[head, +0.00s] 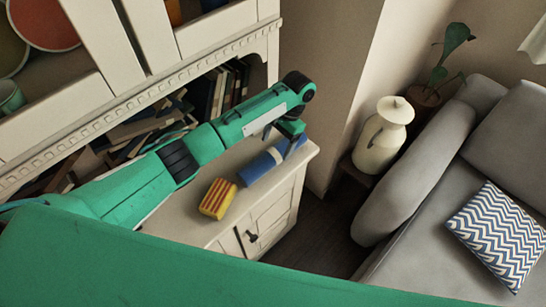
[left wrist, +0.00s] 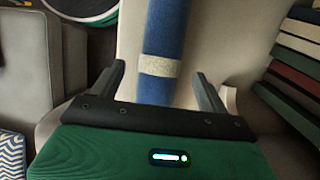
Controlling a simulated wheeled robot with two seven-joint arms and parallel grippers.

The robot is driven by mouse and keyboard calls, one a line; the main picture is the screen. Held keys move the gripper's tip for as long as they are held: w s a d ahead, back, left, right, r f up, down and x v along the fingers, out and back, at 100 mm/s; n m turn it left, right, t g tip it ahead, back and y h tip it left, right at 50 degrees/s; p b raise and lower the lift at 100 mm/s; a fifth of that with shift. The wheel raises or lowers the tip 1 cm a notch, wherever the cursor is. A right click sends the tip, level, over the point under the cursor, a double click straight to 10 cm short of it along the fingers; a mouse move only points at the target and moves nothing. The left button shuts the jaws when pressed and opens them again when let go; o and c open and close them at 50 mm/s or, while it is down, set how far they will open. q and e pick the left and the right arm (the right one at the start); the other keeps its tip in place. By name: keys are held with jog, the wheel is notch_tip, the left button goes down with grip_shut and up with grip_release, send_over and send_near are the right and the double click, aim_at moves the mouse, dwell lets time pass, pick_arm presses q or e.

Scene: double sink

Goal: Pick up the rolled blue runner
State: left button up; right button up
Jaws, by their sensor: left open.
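The rolled blue runner (head: 262,167) lies on the cream cabinet top, near its right end, in the head view. It has a pale band around it. In the left wrist view the blue roll (left wrist: 166,30) runs down from the top, its pale band (left wrist: 160,66) just ahead of the jaws. My left gripper (head: 292,140) is over the right part of the runner. In the left wrist view my left gripper (left wrist: 160,82) is open, with one finger on each side of the roll's line. I cannot tell whether the fingers touch it. My right gripper is not in view.
A yellow and red striped block (head: 218,199) lies on the cabinet top (head: 188,228) left of the runner. Books (head: 225,90) stand on the shelf behind. A cream jug (head: 383,138) and a grey sofa (head: 420,215) are to the right, beyond a floor gap.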

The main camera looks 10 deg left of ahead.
aim_at(275, 150)
pick_arm(q)
jog(key=shift+s+f, duration=0.3)
jog(key=shift+f, duration=0.2)
jog(key=x, duration=0.3)
jog(key=shift+w+a+f+p, duration=0.1)
jog(key=shift+w+f+p, duration=0.2)
jog(key=shift+w+p, duration=0.05)
jog(key=shift+s+a+f, duration=0.1)
jog(key=shift+s+f, duration=0.15)
jog(key=shift+f, duration=0.25)
jog(key=c, duration=1.2)
jog(key=shift+r, duration=0.1)
